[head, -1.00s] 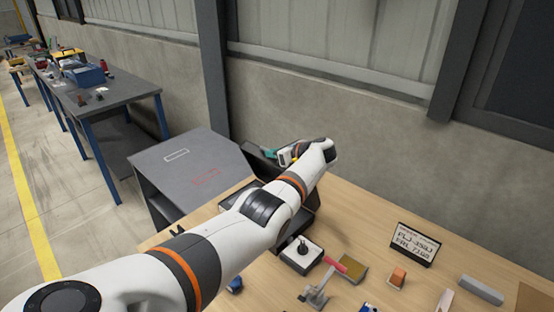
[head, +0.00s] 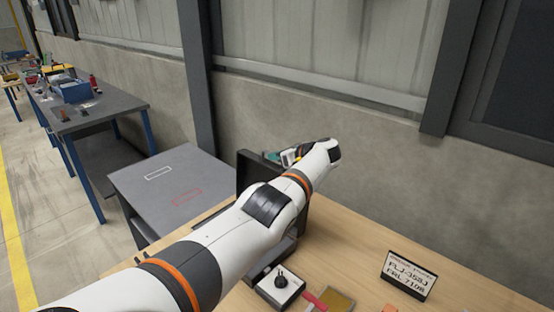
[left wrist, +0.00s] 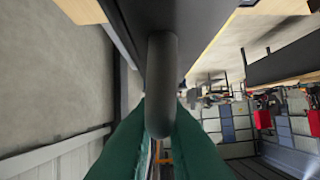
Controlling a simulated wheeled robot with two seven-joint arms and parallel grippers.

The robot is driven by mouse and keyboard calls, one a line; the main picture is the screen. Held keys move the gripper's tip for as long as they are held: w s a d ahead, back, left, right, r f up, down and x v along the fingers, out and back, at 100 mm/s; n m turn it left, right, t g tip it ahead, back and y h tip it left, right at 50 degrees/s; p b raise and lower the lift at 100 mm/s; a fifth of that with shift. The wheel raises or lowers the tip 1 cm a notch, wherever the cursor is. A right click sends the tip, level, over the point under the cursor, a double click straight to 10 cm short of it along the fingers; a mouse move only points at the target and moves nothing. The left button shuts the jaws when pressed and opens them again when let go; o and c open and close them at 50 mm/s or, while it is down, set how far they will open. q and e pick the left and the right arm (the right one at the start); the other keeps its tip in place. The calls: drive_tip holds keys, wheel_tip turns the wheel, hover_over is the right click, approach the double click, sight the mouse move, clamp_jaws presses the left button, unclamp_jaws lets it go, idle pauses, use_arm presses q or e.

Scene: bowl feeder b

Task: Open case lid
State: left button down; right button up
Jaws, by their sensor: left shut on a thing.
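The dark case stands on the wooden table, mostly hidden behind my left arm in the head view. Its lid (head: 247,172) is raised and shows as a dark upright panel left of the arm. My left gripper (head: 272,156) is at the top of the lid, its green fingertips partly hidden. In the left wrist view the green fingers are shut on a dark rounded handle (left wrist: 161,85), which stands out from a dark panel. How far the lid is tilted is hard to tell. My right gripper is not in view.
A grey side table (head: 160,195) with white and red outlines stands left of the case. A joystick box (head: 280,284) and a sign (head: 408,276) are on the wooden table (head: 350,245). The wall (head: 350,140) is close behind the gripper.

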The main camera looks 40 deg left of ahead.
use_arm(q)
drive_tip(key=shift+s+f, duration=0.15)
drive_tip(key=shift+f, duration=0.2)
drive_tip(key=c, duration=1.9)
unclamp_jaws()
drive_tip(key=o, duration=0.4)
drive_tip(key=shift+w+a, duration=0.15)
drive_tip(key=shift+w, duration=0.05)
drive_tip(key=shift+d+r+p, duration=0.3)
drive_tip(key=shift+d+r, duration=0.05)
drive_tip(key=p+v, duration=0.1)
drive_tip(key=v, duration=0.1)
drive_tip(key=shift+d+r+p, duration=0.15)
drive_tip(key=shift+d+p, duration=0.1)
drive_tip(key=shift+p, duration=0.1)
drive_tip(key=v, duration=0.4)
drive_tip(key=b+v, duration=0.1)
drive_tip(key=v, duration=0.3)
drive_tip(key=shift+d, duration=0.35)
drive_tip(key=shift+s, duration=0.1)
